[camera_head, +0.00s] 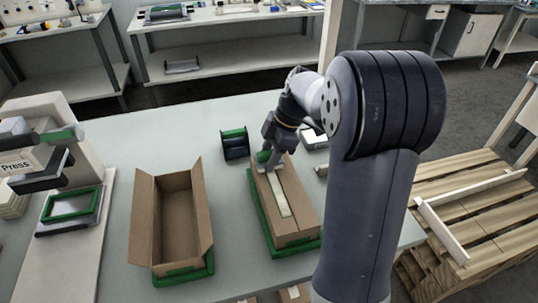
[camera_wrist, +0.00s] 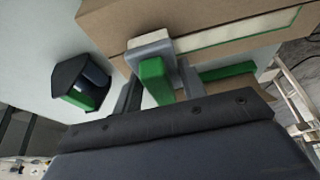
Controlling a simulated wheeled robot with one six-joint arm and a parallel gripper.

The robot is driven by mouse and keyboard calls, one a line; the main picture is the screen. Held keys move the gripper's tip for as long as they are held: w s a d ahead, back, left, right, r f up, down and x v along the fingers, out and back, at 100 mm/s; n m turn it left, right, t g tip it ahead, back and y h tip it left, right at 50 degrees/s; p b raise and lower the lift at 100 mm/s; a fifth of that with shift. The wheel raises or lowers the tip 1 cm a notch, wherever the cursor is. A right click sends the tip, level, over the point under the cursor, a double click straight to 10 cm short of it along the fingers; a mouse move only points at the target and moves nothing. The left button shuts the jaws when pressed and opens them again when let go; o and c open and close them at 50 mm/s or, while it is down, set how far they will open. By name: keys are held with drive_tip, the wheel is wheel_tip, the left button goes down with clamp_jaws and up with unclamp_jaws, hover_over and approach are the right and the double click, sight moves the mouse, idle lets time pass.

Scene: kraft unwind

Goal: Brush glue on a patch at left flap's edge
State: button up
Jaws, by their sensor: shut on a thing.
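My gripper (camera_head: 268,160) is over the far end of a brown cardboard box (camera_head: 303,214) whose top flaps are folded down. It is shut on a brush with a green handle (camera_wrist: 154,80) and a grey head (camera_wrist: 148,49). The brush head is at the box top, by the end of a pale strip; I cannot tell whether it touches. The pale strip (camera_head: 278,198) runs lengthwise along the flap edge near the middle seam. In the wrist view the strip (camera_wrist: 225,35) has a thin green outline.
The closed box sits in a green tray (camera_head: 313,247). An open box (camera_head: 146,215) stands to its left in another green tray (camera_head: 185,278). A black and green holder (camera_head: 234,144) stands behind. A press (camera_head: 40,150) is at far left, a pallet (camera_head: 480,220) at right.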

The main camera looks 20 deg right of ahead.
sight(270, 186)
drive_tip(key=shift+f, duration=0.4)
drive_tip(key=shift+s+b, duration=0.1)
drive_tip(key=shift+b, duration=0.2)
drive_tip(key=shift+s+r+b, duration=0.1)
drive_tip(key=shift+s+b, duration=0.2)
drive_tip(key=shift+s, duration=0.45)
drive_tip(key=shift+s+b, duration=0.65)
drive_tip(key=shift+s, duration=0.7)
drive_tip(key=shift+s+b, duration=0.55)
drive_tip(key=shift+s, duration=1.4)
drive_tip(key=shift+s+f+b, duration=0.2)
drive_tip(key=shift+s+b, duration=0.3)
drive_tip(key=shift+s, duration=1.3)
drive_tip(key=shift+s+r, duration=0.15)
drive_tip(key=shift+s, duration=1.25)
drive_tip(key=shift+w, duration=4.25)
drive_tip(key=shift+w+p, duration=1.1)
drive_tip(key=shift+w, duration=2.1)
